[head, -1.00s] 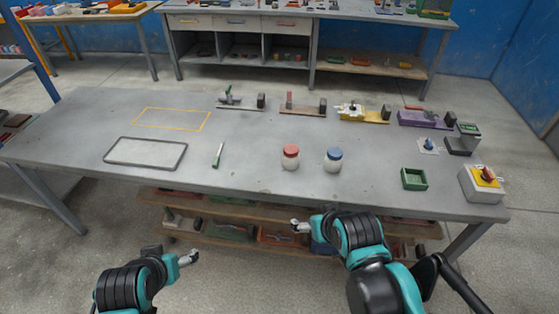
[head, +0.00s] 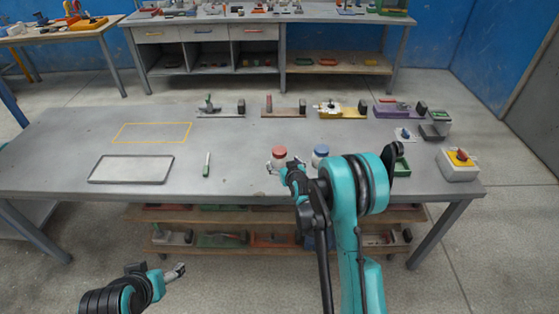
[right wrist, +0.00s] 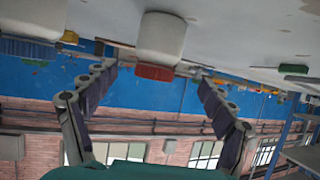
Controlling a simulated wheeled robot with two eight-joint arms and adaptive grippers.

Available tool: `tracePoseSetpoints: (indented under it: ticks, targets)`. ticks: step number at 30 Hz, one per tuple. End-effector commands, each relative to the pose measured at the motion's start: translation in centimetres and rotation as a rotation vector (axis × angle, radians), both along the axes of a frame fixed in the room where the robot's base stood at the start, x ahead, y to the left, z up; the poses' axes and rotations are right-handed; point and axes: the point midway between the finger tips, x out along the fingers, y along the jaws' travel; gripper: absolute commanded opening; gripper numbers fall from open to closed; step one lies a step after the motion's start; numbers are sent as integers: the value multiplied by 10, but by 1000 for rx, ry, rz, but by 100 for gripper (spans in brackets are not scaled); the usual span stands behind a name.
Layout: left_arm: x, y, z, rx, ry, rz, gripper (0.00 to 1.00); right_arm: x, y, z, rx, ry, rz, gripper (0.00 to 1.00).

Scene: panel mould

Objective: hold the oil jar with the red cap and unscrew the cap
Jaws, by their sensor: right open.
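The oil jar with the red cap (head: 279,152) stands upright on the grey table. In the right wrist view, which is upside down, its pale body (right wrist: 161,38) and red cap (right wrist: 155,72) show between my right fingertips. My right gripper (head: 275,167) is open, on the near side of this jar, and partly covers its lower body. Whether a finger touches the jar cannot be told. My left gripper (head: 177,272) is low in front of the table, away from the jars; its fingers are too small to judge.
A jar with a blue cap (head: 320,151) stands just right of the red-capped one, close to my right arm. A green marker (head: 207,165) and grey-rimmed tray (head: 130,169) lie left.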

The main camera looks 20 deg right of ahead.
Motion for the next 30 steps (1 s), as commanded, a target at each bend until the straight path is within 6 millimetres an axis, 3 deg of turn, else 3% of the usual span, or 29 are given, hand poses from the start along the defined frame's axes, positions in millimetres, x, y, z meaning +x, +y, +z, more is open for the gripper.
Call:
tracePoseSetpoints:
  ticks: [5, 20, 29, 30]
  targets:
    - [0, 0, -2, 0, 0, 0, 73, 12, -3, -16, -2, -18, -5, 84]
    - [0, 0, -28, 0, 0, 0, 73, 72, -6, -42, -2, -16, -5, 84]
    - [0, 0, -28, 0, 0, 0, 73, 77, -6, -42, -2, -16, -5, 84]
    - [0, 0, -28, 0, 0, 0, 73, 77, -6, -42, -2, -16, -5, 73]
